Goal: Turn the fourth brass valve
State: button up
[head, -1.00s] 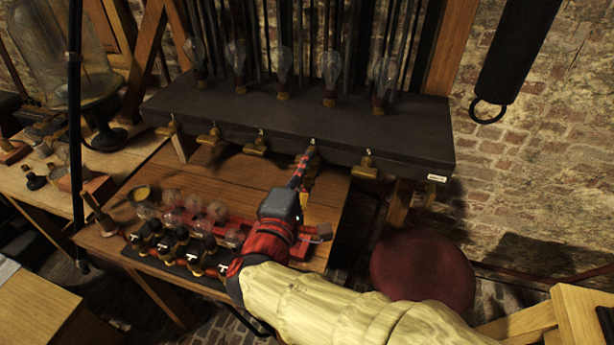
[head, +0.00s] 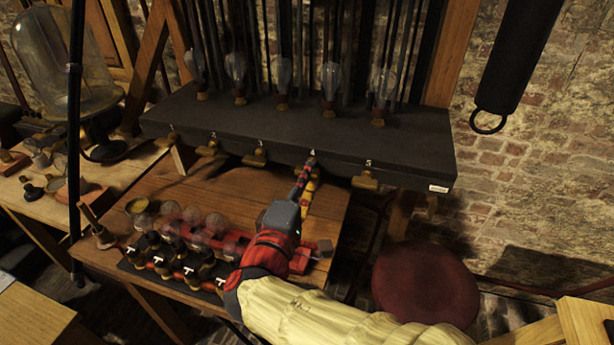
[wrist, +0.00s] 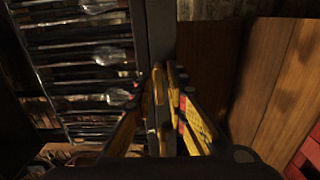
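Several brass valves hang in a row along the front edge of the dark shelf (head: 290,130), such as the third valve (head: 255,159) and the rightmost valve (head: 365,181). My gripper (head: 309,168) is at the fourth valve from the left, between these two, and its fingers largely cover that valve in the head view. In the wrist view my gripper's yellow-marked fingers (wrist: 169,80) are close together at the shelf edge. A narrow brass-coloured piece (wrist: 172,78) shows between them. I cannot tell whether they press on it.
Glass bulbs (head: 331,80) stand on the shelf above the valves. Below is a wooden table (head: 190,185) with a red rack of bulbs and jars (head: 190,240) at its front. A round red stool (head: 425,283) stands at the right.

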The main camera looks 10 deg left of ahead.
jog(key=shift+o, duration=1.2)
jog(key=s+a, duration=0.1)
jog(key=s, duration=1.1)
